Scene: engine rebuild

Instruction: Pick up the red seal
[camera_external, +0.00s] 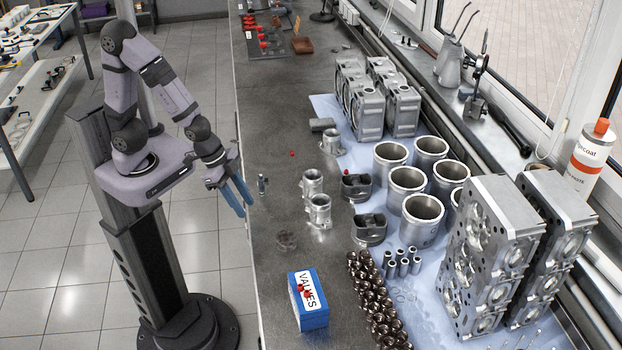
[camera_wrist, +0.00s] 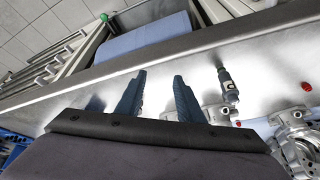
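Small red pieces that look like seals show in the external view. One red seal (camera_external: 292,153) lies on the bare dark bench, and another red piece (camera_external: 346,172) is at the edge of a dark piston. More red (camera_external: 303,290) sits on the blue VALVES box (camera_external: 312,316). In the wrist view a red seal (camera_wrist: 307,86) lies on the bench at the right, and a smaller red spot (camera_wrist: 238,123) is by metal parts. My gripper (camera_external: 242,203) is at the bench's left edge, away from the seals. Its blue fingers (camera_wrist: 159,76) are apart, with nothing between them.
Metal housings (camera_external: 313,184), pistons, cylinder liners (camera_external: 422,218) and engine heads (camera_external: 492,260) fill the right side. The bench's left strip (camera_external: 262,110) is mostly clear.

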